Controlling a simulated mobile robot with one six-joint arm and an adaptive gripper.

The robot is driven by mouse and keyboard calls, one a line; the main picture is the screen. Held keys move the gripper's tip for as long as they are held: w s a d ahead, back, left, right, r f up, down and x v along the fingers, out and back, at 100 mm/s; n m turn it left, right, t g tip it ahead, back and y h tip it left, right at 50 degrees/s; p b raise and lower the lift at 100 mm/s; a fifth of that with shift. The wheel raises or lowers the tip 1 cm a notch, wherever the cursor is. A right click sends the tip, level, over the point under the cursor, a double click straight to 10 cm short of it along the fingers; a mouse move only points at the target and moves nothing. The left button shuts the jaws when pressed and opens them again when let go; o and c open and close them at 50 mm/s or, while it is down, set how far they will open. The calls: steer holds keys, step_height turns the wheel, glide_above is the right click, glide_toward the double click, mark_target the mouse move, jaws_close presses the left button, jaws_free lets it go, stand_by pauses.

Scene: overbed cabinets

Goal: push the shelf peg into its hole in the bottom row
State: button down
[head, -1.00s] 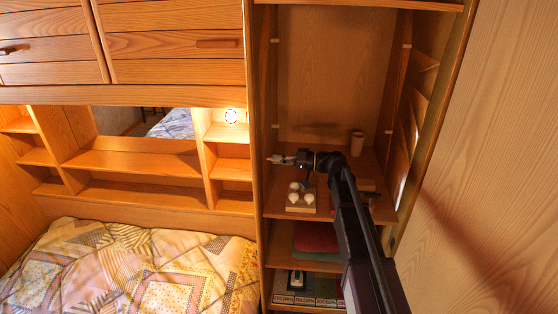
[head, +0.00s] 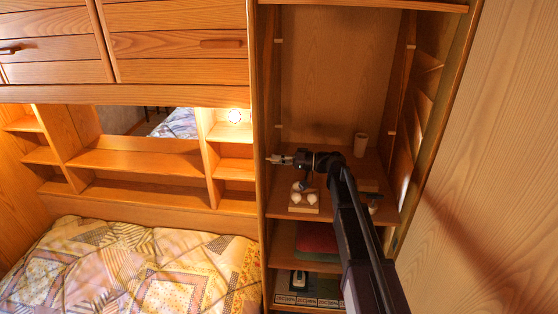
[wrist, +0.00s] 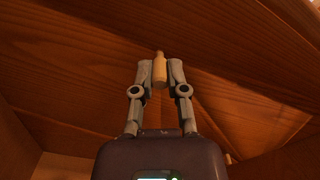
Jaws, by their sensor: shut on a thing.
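My gripper (wrist: 159,72) is shut on the shelf peg (wrist: 159,68), a small pale wooden pin with a narrower tip. The peg sticks out past the fingertips towards a brown wood panel (wrist: 75,65). I cannot tell whether its tip touches the panel. In the head view my gripper (head: 274,159) is at the left side wall (head: 269,95) of the tall open cabinet, a little above a shelf. The peg is too small to make out there. The hole does not show in either view.
A wooden block with white rounded things (head: 303,198) stands on the shelf below my gripper. A pale cup (head: 361,145) stands at the back right. Small white supports (head: 278,126) show on the cabinet walls. A folded red cloth (head: 318,237) lies one shelf lower.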

steer(key=shift+a, duration=0.7)
stand_by(0.3)
steer(key=c, duration=0.6)
jaws_free()
steer(key=shift+a, duration=0.1)
steer(key=shift+s+d, duration=0.2)
steer(key=shift+d, duration=5.85)
